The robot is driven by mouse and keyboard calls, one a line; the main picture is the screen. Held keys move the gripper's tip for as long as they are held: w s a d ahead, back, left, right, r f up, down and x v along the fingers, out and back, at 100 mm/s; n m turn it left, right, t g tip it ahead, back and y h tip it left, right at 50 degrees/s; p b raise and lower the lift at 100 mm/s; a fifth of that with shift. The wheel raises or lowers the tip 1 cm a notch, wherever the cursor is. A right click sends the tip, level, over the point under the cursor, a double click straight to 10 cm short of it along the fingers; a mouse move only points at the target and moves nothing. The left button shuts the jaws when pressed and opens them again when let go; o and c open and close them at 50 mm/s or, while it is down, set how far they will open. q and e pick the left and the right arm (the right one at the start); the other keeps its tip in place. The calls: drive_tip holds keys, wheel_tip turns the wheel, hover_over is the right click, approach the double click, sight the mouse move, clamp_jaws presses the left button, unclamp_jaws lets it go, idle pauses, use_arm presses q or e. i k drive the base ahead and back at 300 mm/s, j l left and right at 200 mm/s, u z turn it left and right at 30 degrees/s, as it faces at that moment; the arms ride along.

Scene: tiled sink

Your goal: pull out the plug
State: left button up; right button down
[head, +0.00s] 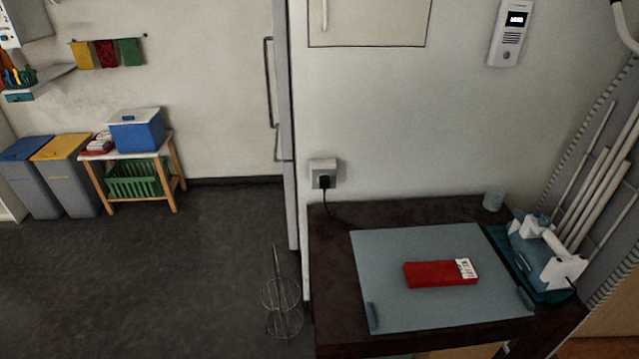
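A black plug (324,182) sits in the wall socket (322,166), a pale square box on the wall left of the table's back edge. The plug looks fully seated against the socket face. Neither of my grippers shows in the head view, and nothing touches the plug.
A dark table (335,290) stands below the socket, with a grey mat (385,250) and a red box (430,274) on it. A white and blue device (545,255) is at right. A wire stand (282,300) is on the floor; the floor left of it is clear.

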sight(325, 181)
drive_tip(key=i+j, duration=0.15)
drive_tip(key=j, duration=0.25)
drive_tip(key=i+j, duration=0.1)
drive_tip(key=j, duration=0.35)
drive_tip(key=i+j+u, duration=0.1)
drive_tip(key=j, duration=0.3)
drive_tip(key=i, duration=0.05)
